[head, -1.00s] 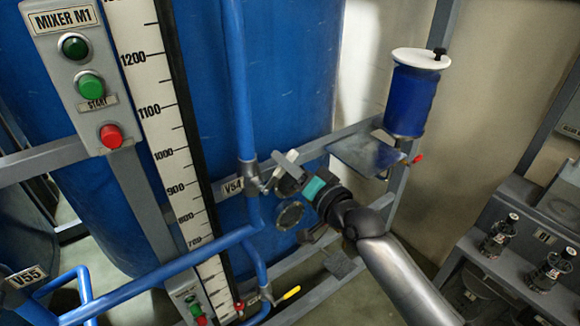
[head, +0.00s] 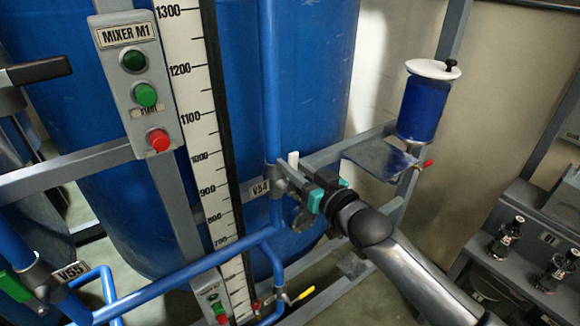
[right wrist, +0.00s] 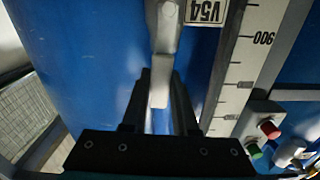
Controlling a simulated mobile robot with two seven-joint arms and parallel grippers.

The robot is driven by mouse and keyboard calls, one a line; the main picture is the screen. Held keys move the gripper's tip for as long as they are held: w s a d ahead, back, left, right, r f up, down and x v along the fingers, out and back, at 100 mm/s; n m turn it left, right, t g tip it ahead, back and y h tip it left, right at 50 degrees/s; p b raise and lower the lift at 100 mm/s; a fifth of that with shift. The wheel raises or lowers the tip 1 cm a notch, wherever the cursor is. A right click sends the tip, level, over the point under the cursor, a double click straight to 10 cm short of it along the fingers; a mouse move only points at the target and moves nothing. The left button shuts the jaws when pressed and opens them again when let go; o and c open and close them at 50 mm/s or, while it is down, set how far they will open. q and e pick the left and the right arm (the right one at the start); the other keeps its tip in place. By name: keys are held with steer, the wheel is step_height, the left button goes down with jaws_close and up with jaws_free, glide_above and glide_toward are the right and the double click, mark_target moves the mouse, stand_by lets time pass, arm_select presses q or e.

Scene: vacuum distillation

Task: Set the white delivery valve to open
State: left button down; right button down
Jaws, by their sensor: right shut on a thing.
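The white delivery valve's pale lever shows in the right wrist view (right wrist: 160,88), pointing down from the valve body, with the V54 tag beside it. In the head view, a small white piece of the lever (head: 293,159) rises above my right gripper (head: 302,188). The right gripper comes from the lower right and is shut on the lever. In the right wrist view, the black fingers (right wrist: 158,100) stand on either side of it. The V54 tag (head: 260,188) hangs left of the valve on the blue pipe. My gripper hides part of the valve body. My left gripper is not in view.
A large blue tank (head: 300,70) stands behind the pipe, with a scale (head: 191,110) left of it. A yellow-handled valve (head: 305,293) is below, and a green-handled one (head: 14,286) at lower left. A blue canister (head: 420,105) stands at upper right.

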steer(key=shift+s+a+n, duration=0.1)
steer(key=shift+a+n, duration=0.05)
steer(key=shift+n, duration=0.15)
steer(key=c, duration=0.7)
jaws_free()
steer(key=b+v, duration=0.1)
steer(key=v, duration=1.4)
steer(key=shift+s+r, duration=0.1)
